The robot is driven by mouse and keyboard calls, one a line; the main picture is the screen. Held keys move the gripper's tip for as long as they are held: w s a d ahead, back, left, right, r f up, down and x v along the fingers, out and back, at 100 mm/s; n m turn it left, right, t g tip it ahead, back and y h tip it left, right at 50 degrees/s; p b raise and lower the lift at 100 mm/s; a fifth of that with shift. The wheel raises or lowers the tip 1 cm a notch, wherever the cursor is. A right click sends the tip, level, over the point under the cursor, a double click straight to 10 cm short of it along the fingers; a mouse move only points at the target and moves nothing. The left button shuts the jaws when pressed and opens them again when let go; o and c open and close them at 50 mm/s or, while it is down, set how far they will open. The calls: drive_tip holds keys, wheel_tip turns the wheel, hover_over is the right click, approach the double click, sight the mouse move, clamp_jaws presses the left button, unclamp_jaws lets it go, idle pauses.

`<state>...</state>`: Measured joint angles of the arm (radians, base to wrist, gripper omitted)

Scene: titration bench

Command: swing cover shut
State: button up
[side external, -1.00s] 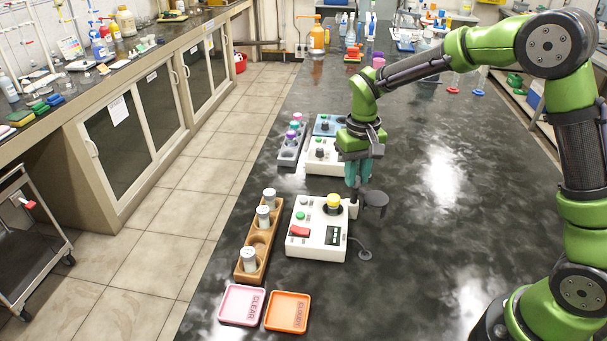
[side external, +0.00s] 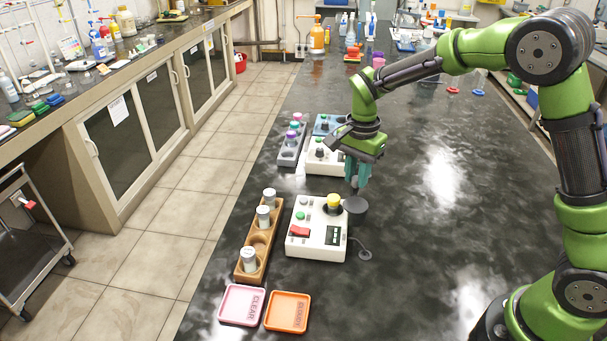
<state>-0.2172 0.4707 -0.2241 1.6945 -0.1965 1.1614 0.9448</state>
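A white instrument (side external: 318,238) with a green button, a red switch and a small display sits on the dark bench. A yellow-capped vial (side external: 334,201) stands in the dark round well at its back right. The dark round cover (side external: 356,208) is at the instrument's right back edge, beside the vial and not over it. It appears tilted up. My gripper (side external: 356,190), with teal fingers, points down right at the cover's top edge. It seems to touch the cover, but contact is not clear.
A wooden rack (side external: 258,240) with several grey-capped vials stands left of the instrument. A pink tray (side external: 241,304) and an orange tray (side external: 287,311) lie in front. A second white device (side external: 325,156) and a grey rack (side external: 291,146) stand behind.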

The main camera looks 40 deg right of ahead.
drive_tip(key=shift+c, duration=1.4)
drive_tip(key=m, duration=0.5)
drive_tip(key=shift+a, duration=0.1)
drive_tip(key=m, duration=0.7)
drive_tip(key=o, duration=1.4)
drive_tip(key=shift+r, duration=3.5)
